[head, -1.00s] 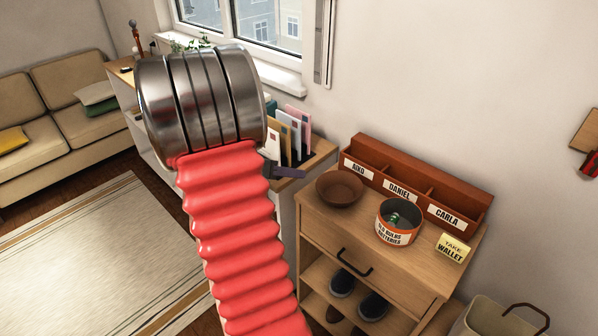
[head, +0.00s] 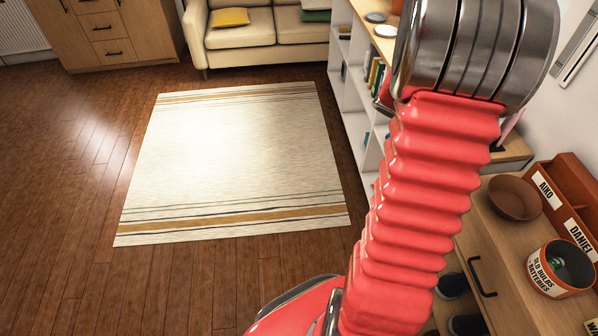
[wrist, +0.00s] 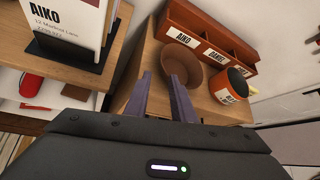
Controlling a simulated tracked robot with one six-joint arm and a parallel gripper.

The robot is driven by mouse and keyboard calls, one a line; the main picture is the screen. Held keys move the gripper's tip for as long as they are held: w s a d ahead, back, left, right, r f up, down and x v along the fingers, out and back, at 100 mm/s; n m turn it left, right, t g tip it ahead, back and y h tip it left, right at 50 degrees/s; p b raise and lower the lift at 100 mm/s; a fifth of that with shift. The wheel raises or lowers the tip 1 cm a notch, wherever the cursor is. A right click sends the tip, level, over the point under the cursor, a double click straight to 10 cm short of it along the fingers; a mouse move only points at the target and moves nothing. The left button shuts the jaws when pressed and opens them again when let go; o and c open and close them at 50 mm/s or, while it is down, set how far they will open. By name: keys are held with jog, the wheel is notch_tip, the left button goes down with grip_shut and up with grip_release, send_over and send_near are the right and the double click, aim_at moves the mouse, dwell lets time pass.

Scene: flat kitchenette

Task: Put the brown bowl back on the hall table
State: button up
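The brown bowl (head: 513,198) sits upright on the wooden hall table (head: 505,240), beside the orange-brown letter rack (head: 575,195) and the tin of old bulbs and batteries (head: 560,268). In the wrist view the bowl (wrist: 182,64) shows beyond the fingers, with the right fingertip overlapping its lower edge in the picture. My gripper (wrist: 160,76) has its two dark fingers apart, with nothing held between them. The bowl looks clear of the fingers. In the head view my arm hides the gripper.
A white shelf unit (head: 350,95) stands behind my arm. A letter holder (wrist: 75,35) is close at the wrist view's upper left. The pale rug (head: 235,160) and wooden floor (head: 60,170) to the left are clear, with a sofa (head: 265,35) beyond.

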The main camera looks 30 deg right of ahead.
jog(key=w+a+r+m+t+y, duration=0.1)
jog(key=w+a+r+m+t, duration=0.15)
jog(key=a, duration=0.55)
jog(key=w+a+r+m+t+y, duration=0.1)
jog(key=w+a+r+m+t, duration=0.15)
jog(key=a, duration=0.55)
jog(key=w+a+r+m+t+y, duration=0.15)
jog(key=w+a+m, duration=0.25)
jog(key=a, duration=0.4)
jog(key=a+r+m+t+y, duration=0.2)
jog(key=a+m+t, duration=0.1)
jog(key=a, duration=0.9)
jog(key=a+r+m+t+y, duration=0.2)
jog(key=a+m+t+y, duration=0.1)
jog(key=a, duration=0.9)
jog(key=shift+s, duration=0.35)
